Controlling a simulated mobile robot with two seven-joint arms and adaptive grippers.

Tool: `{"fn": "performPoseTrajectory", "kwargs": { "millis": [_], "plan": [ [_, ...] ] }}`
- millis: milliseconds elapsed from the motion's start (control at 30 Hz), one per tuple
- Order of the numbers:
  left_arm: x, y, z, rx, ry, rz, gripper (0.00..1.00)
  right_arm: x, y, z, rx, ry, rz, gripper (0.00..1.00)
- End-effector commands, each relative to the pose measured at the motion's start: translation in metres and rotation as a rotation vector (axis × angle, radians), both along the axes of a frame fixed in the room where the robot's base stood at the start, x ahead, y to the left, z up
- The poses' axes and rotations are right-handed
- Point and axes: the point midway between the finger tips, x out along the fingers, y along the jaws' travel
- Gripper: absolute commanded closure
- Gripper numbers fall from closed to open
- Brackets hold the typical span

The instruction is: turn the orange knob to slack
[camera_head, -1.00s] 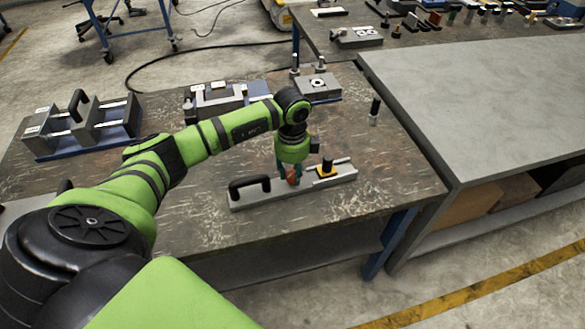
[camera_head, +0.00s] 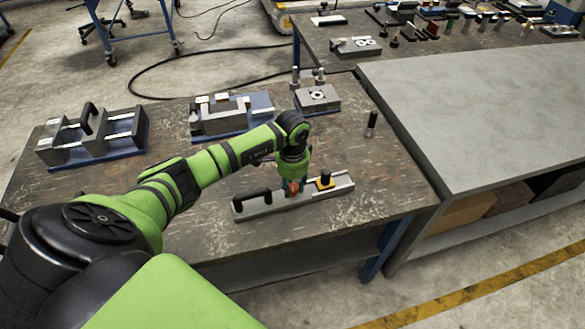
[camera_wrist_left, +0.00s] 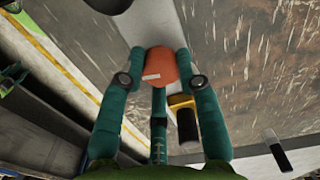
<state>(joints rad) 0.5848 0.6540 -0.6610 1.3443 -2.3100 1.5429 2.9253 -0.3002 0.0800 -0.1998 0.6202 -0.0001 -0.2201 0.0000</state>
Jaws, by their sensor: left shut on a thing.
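The orange knob (camera_wrist_left: 161,68) has a short white mark on its top and sits between my left gripper's (camera_wrist_left: 161,63) teal fingers in the left wrist view. The fingers are shut on it from both sides. In the head view, my left gripper (camera_head: 292,187) reaches down to the grey metal bar fixture (camera_head: 272,207), and only a little orange shows there. The fixture has a black handle (camera_head: 250,201) at its left end. A yellow block with a black knob (camera_head: 325,180) stands right of the gripper. My right gripper is out of view.
Several other fixtures stand behind on the worn table: a blue-based one (camera_head: 92,137) at left, a grey-and-blue one (camera_head: 232,113) and a grey block (camera_head: 317,98). A small dark post (camera_head: 371,123) stands right. A bare grey bench (camera_head: 475,105) adjoins.

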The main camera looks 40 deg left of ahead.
Motion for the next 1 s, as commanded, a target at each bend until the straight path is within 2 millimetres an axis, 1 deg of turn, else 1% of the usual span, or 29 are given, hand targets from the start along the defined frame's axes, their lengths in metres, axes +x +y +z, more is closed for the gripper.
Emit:
{"fn": "performPoseTrajectory", "kwargs": {
  "millis": [33,200,300,500,900,933,967,1000],
  "plan": [
    [-0.002,-0.003,0.004,-0.005,0.007,0.028,0.99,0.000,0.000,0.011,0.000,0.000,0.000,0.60],
    [-0.002,-0.003,0.003,-0.004,0.007,0.107,0.99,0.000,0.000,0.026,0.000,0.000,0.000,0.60],
    [-0.002,-0.003,0.002,-0.004,0.007,0.138,0.99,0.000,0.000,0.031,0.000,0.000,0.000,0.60],
    [-0.002,-0.002,0.000,-0.003,0.004,0.168,0.99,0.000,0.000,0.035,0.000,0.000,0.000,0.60],
    [-0.001,-0.002,-0.001,-0.003,0.003,0.171,0.99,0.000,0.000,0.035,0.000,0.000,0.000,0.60],
    [-0.001,-0.002,-0.001,-0.003,0.003,0.171,0.54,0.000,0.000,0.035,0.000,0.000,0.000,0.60],
    [-0.001,-0.002,-0.001,-0.003,0.003,0.171,0.42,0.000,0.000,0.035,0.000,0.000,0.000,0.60],
    [-0.001,-0.002,-0.001,-0.003,0.003,0.171,0.42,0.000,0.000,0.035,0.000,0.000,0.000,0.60]
  ]
}}
